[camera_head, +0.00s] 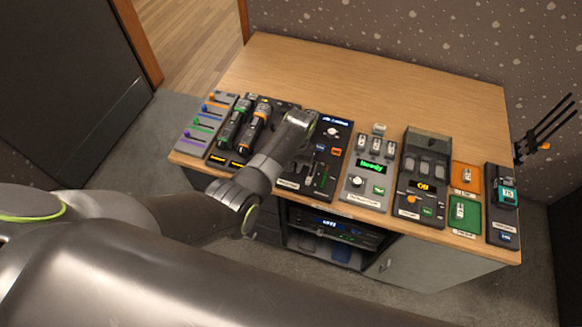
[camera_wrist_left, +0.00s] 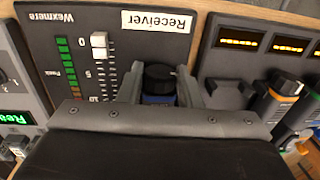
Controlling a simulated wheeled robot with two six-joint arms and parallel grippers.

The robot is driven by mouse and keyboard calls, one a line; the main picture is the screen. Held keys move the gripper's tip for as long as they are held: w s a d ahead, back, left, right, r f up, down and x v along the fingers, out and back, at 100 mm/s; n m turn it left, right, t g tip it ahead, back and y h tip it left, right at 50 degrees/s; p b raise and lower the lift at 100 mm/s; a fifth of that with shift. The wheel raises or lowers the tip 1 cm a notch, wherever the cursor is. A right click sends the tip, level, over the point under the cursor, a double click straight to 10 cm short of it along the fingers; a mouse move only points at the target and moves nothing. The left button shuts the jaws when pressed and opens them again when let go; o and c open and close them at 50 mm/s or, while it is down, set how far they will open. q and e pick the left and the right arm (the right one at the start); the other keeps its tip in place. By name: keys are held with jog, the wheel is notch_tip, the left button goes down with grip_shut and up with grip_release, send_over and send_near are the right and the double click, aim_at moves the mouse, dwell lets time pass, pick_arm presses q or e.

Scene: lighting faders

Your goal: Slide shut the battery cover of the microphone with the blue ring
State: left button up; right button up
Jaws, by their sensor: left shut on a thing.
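In the left wrist view, my left gripper (camera_wrist_left: 160,92) is shut on a dark cylinder with a black end and a blue band, which looks like the blue-ring microphone (camera_wrist_left: 158,78). A finger lies on each side of it, in front of the receiver panel (camera_wrist_left: 108,20). Its battery cover cannot be made out. In the head view, my left gripper (camera_head: 296,130) is over the receiver (camera_head: 333,150), and the hand hides what it holds. Two other microphones, with green (camera_head: 232,124) and orange (camera_head: 256,126) marks, lie in a dock to the left. My right gripper is not in view.
Coloured faders (camera_head: 208,120) stand at the table's left. To the right are a grey unit with a green display (camera_head: 371,166), a dark charger (camera_head: 422,185), orange and green trays (camera_head: 479,211) and a device with a teal block (camera_head: 505,192). The table's back is clear.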

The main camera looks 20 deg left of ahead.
pick_arm(q)
jog(key=shift+w+b, duration=0.9)
jog(key=shift+w, duration=0.2)
jog(key=o, duration=1)
